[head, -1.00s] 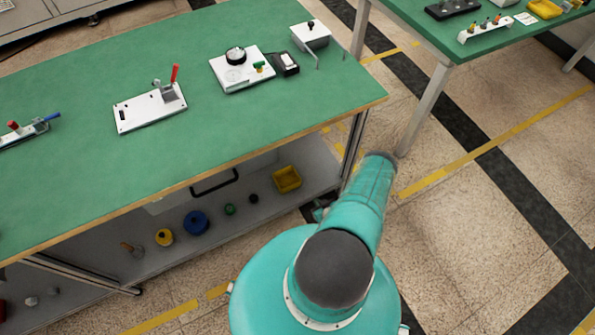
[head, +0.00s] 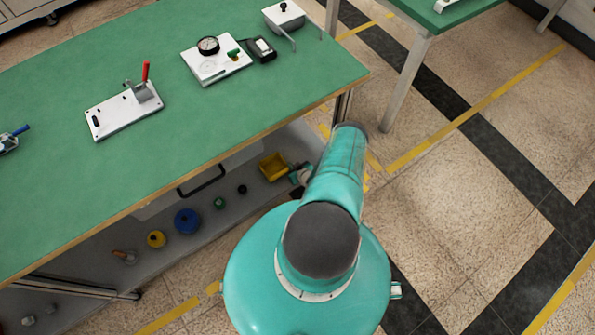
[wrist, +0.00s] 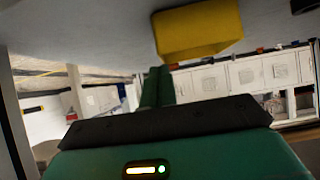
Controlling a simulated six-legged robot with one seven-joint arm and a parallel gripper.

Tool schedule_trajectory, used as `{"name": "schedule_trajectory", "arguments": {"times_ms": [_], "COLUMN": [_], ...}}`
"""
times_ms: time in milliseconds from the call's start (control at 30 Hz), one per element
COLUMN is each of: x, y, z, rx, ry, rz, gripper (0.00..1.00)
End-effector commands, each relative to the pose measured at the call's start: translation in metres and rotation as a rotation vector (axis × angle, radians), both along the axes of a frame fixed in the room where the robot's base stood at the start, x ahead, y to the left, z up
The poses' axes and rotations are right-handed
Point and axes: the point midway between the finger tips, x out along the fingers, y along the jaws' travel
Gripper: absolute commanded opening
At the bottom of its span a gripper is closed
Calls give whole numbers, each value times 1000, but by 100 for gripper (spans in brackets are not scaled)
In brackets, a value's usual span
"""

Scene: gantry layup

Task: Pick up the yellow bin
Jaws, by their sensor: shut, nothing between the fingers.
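The yellow bin (head: 274,167) sits on the lower shelf under the green-topped bench, near the shelf's right end. It also shows large at the top of the wrist view (wrist: 198,28), where the picture looks upside down. My gripper (head: 296,174) is just right of the bin in the head view, partly hidden by my arm. In the wrist view my gripper's fingers (wrist: 157,84) are together and empty, pointing toward the bin's side. I cannot tell whether they touch it.
The shelf also holds a black knob (head: 242,189), a green one (head: 219,203), a blue spool (head: 187,221) and a yellow piece (head: 156,239). The bench top (head: 190,150) overhangs the shelf. Open floor (head: 470,210) lies to the right.

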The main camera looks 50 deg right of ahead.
Motion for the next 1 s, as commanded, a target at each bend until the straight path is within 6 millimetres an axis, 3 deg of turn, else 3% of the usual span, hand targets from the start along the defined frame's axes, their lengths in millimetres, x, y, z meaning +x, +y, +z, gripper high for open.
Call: {"name": "schedule_trajectory", "arguments": {"times_ms": [200, 500, 1000], "x": [34, 34, 32], "y": [-10, -8, -5], "z": [-3, -16, -20], "rx": [1, 1, 8], "ry": [0, 7, 10], "rz": [-1, 6, 3], "gripper": [0, 0, 0]}}
